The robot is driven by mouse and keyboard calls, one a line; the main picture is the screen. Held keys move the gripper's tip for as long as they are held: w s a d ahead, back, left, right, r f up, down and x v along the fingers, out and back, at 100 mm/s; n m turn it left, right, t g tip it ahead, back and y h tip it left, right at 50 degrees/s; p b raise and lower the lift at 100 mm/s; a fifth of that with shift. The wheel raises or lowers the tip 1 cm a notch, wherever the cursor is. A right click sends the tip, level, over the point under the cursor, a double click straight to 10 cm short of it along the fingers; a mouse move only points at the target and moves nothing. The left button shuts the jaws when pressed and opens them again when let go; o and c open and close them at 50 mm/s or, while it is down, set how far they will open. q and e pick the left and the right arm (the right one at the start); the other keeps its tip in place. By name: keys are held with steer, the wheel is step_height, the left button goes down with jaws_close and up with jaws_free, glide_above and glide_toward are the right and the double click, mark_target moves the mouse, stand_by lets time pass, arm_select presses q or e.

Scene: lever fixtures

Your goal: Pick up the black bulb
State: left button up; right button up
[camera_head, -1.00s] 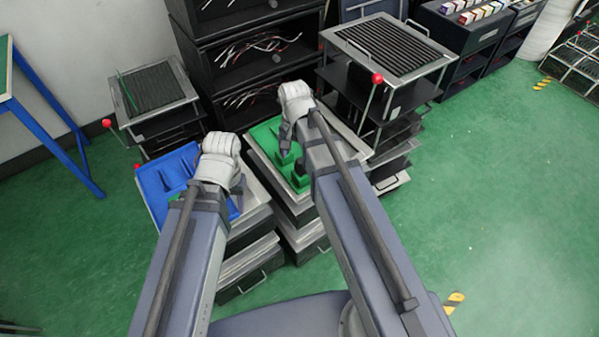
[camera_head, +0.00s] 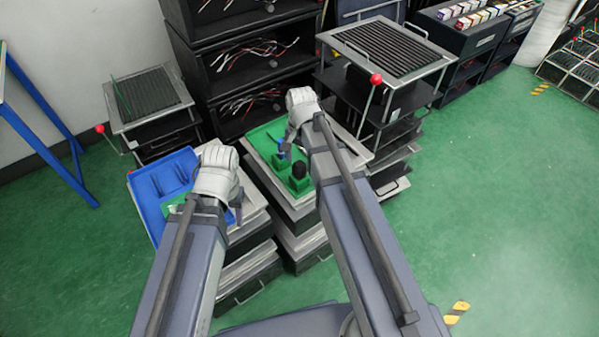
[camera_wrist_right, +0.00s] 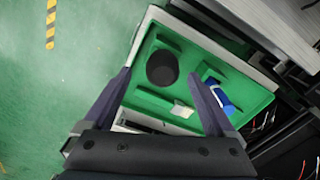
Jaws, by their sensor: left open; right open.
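The black bulb (camera_head: 299,169) stands in a green holder on the green tray (camera_head: 262,139). In the right wrist view the black bulb (camera_wrist_right: 162,68) shows as a dark round end. My right gripper (camera_wrist_right: 160,77) is open, its fingers on either side of the bulb in that view, with no visible contact. In the head view my right gripper (camera_head: 294,138) is just behind and above the bulb; its fingertips are partly hidden. My left gripper (camera_head: 236,200) is over the blue tray (camera_head: 149,205), mostly hidden by its own wrist.
A blue piece (camera_wrist_right: 221,97) and a small white piece (camera_wrist_right: 183,109) lie near the bulb on the green tray. A rack with a red-knobbed lever (camera_head: 376,79) stands close on the right. Dark shelves (camera_head: 237,50) stand behind.

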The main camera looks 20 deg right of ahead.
steer(key=f+b, duration=0.4)
steer(key=shift+a+f, duration=0.2)
steer(key=shift+f, duration=0.2)
steer(key=shift+r, duration=0.1)
steer(key=c, duration=1.4)
steer(key=shift+r, duration=0.1)
step_height(320, 180, up, 13)
steer(key=p, duration=1.3)
steer(key=shift+r, duration=0.1)
steer(key=shift+a, duration=0.15)
